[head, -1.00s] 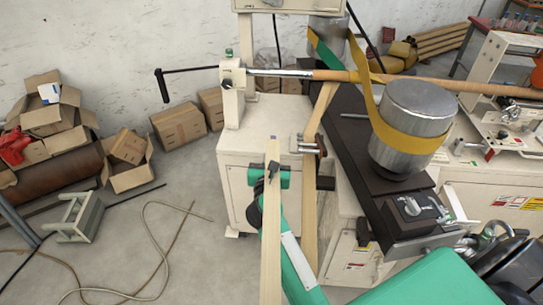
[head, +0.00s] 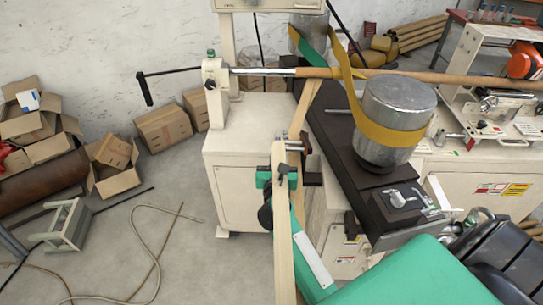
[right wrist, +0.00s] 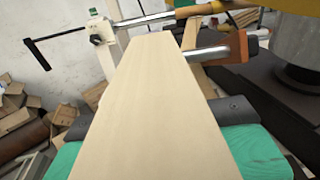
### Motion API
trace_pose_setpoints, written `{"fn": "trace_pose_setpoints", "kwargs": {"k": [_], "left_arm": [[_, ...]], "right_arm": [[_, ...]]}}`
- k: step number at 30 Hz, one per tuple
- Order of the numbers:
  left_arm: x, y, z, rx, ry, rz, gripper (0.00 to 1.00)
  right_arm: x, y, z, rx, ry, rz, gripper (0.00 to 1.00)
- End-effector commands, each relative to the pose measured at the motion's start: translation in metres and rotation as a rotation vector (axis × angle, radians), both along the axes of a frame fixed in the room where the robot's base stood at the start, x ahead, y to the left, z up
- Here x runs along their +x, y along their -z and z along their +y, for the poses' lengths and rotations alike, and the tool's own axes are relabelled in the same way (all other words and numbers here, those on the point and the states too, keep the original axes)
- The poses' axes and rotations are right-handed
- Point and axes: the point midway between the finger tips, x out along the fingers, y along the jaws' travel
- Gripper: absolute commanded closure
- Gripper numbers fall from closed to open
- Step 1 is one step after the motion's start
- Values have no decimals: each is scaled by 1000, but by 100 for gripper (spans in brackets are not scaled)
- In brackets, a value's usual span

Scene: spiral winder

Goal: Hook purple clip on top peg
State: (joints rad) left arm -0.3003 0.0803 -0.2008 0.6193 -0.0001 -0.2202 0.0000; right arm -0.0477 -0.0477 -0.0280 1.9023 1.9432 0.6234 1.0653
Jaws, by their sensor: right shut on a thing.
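My right gripper (head: 277,178) has green fingers and is shut on a long, pale wood-coloured strip (head: 284,240). In the right wrist view the strip (right wrist: 150,110) runs up and away from between the green fingers (right wrist: 160,150). A tiny purple spot, likely the purple clip (head: 278,139), shows at the strip's upper end; I cannot make out its shape. Short metal pegs (head: 293,145) stick out beside that end. In the right wrist view a metal peg (right wrist: 208,53) with an orange-brown block is right of the strip. I cannot tell whether clip and peg touch. My left gripper is not in view.
A cream machine (head: 235,170) stands behind the strip, with a long horizontal mandrel (head: 380,75) above. A metal roller (head: 398,105) wrapped in a yellow belt (head: 350,90) stands at right. Cardboard boxes (head: 115,165) and a loose cord lie on the floor at left.

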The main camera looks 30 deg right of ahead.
Motion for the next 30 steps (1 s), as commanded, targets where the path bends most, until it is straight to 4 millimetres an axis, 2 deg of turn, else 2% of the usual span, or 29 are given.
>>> {"fn": "trace_pose_setpoints", "kwargs": {"k": [19,30], "left_arm": [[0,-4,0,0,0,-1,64],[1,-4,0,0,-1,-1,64]], "right_arm": [[-21,1,-34,-2,0,0,100],[-27,8,-44,1,1,-1,100]]}}
